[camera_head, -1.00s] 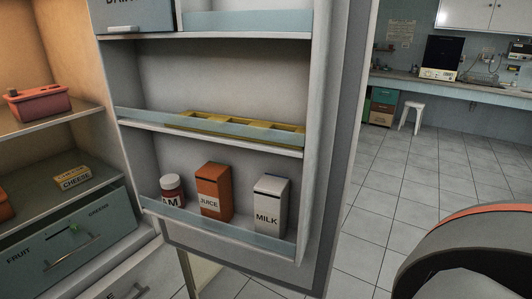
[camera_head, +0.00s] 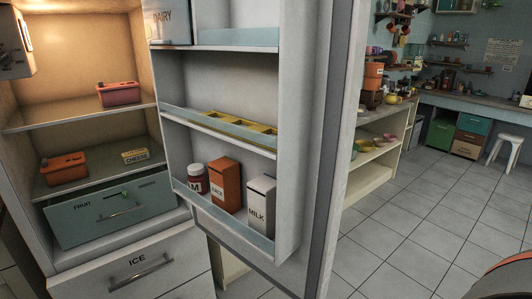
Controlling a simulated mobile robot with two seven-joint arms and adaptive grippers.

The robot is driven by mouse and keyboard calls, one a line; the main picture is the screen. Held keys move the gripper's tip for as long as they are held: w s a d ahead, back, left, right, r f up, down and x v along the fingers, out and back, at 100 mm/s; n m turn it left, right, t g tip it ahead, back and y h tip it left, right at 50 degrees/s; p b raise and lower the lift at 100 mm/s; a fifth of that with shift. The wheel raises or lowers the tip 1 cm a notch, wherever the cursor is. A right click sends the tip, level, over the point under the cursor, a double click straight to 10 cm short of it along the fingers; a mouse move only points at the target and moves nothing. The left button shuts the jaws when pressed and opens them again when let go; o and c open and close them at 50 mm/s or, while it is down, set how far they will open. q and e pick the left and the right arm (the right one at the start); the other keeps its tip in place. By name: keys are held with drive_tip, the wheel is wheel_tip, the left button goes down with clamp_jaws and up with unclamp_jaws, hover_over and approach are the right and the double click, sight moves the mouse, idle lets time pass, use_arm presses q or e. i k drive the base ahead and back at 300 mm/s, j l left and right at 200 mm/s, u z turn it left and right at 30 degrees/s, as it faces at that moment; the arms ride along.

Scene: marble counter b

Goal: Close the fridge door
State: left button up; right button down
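The fridge door (camera_head: 325,150) stands wide open in the middle of the head view, its inner shelves facing me. Its lower shelf holds a jam jar (camera_head: 197,180), an orange juice carton (camera_head: 225,184) and a white milk carton (camera_head: 261,203). A yellow tray (camera_head: 235,128) sits on the shelf above. The fridge interior (camera_head: 80,85) is open and lit at the left. Neither gripper can be seen. A dark, orange-edged rounded shape, probably part of my arm, shows at the bottom right corner.
Inside the fridge are red and orange containers, cheese and a fruit drawer (camera_head: 115,210) that looks pulled out. An ICE drawer (camera_head: 135,270) is below. Right of the door are an open shelf unit (camera_head: 368,175), a stool (camera_head: 505,148) and clear tiled floor (camera_head: 420,230).

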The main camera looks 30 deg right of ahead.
sight(272, 88)
drive_tip(key=k+l+u, duration=0.2)
drive_tip(key=l, duration=0.25)
drive_tip(key=k+l+u, duration=0.2)
drive_tip(key=l, duration=0.2)
drive_tip(key=l+u, duration=0.15)
drive_tip(key=l, duration=0.3)
drive_tip(key=k+l+u, duration=0.15)
drive_tip(key=l, duration=0.3)
drive_tip(key=i+l+u, duration=0.1)
drive_tip(key=l+u, duration=0.25)
drive_tip(key=l, duration=0.6)
drive_tip(key=i+l, duration=0.15)
drive_tip(key=l, duration=0.2)
drive_tip(key=i+l+u, duration=0.15)
drive_tip(key=l, duration=0.2)
drive_tip(key=i+l, duration=0.1)
drive_tip(key=l, duration=0.25)
drive_tip(key=i+l+u, duration=0.15)
drive_tip(key=l, duration=0.25)
